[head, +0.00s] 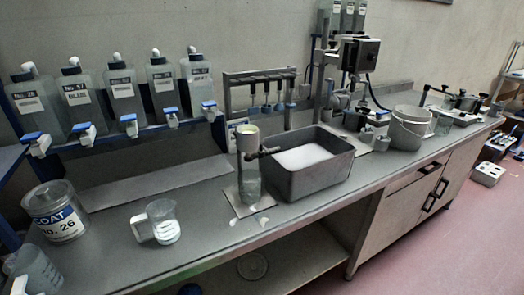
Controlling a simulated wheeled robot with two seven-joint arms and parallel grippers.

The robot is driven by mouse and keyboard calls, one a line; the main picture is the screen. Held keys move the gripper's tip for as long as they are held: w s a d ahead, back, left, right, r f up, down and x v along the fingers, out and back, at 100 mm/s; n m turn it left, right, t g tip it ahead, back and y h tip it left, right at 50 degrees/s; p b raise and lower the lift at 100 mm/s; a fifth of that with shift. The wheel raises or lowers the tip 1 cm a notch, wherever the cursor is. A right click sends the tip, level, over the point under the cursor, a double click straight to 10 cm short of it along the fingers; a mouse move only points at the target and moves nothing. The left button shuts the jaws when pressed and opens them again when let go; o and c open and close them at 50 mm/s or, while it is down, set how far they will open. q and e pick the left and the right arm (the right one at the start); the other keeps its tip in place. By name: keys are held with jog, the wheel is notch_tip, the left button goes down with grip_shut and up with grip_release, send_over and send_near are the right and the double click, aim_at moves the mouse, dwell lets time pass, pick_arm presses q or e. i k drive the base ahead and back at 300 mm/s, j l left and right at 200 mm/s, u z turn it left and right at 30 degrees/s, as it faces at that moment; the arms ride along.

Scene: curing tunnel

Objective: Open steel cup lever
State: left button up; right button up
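Neither of my grippers shows in the head view.
A grey tub (317,182) holding white material stands just right of the cup. A clear jug (163,222) and a labelled jar (55,211) stand to the left. Several bottles (123,92) with taps line the back wall.

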aim_at(261, 153)
jog(key=i+l+u, duration=0.25)
jog(key=l+u, duration=0.2)
jog(key=i+l+u, duration=0.2)
jog(key=l+u, duration=0.25)
jog(key=l, duration=0.25)
jog(key=l+u, duration=0.4)
jog(key=l, duration=0.2)
jog(key=l+u, duration=0.45)
jog(key=l, duration=0.25)
